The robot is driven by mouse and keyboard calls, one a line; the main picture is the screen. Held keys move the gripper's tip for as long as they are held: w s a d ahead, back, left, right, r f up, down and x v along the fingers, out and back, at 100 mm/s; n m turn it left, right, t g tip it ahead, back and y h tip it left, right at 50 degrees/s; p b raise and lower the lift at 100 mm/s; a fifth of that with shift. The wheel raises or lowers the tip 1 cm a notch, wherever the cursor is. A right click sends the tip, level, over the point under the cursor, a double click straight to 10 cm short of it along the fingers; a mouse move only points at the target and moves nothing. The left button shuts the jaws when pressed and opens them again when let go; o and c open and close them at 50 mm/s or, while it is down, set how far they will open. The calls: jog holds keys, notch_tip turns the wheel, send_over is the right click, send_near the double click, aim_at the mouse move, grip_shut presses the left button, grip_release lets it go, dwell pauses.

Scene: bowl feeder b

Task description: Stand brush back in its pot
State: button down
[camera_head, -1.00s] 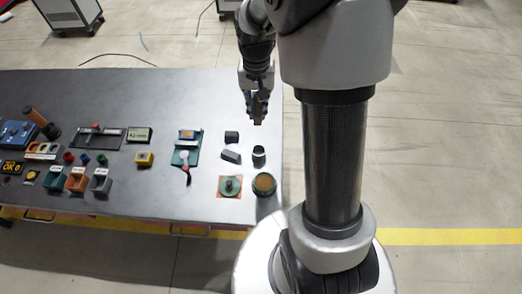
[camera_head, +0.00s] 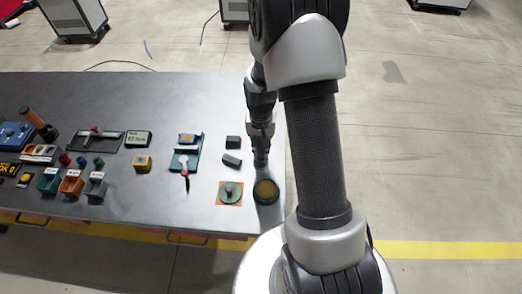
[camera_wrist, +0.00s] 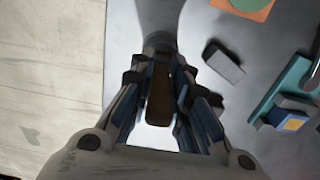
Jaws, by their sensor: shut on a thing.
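My gripper (camera_head: 261,150) is shut on the brush (camera_wrist: 158,90), whose brown handle shows between the fingers in the wrist view. The gripper points down near the table's right edge. The dark pot (camera_wrist: 158,42) shows beyond the brush's far end in the wrist view. In the head view my gripper covers most of the place where the pot stands. I cannot tell whether the brush's lower end is inside the pot or just above it.
A green fixture (camera_head: 187,152) is farther left. The table's right edge is close, with open floor beyond.

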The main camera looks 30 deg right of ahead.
jog(key=shift+f, duration=1)
jog(key=shift+f+b, duration=0.2)
jog(key=shift+b, duration=0.15)
jog(key=c, duration=1.5)
grip_release()
jog(key=shift+c, duration=0.2)
jog(key=shift+r, duration=0.15)
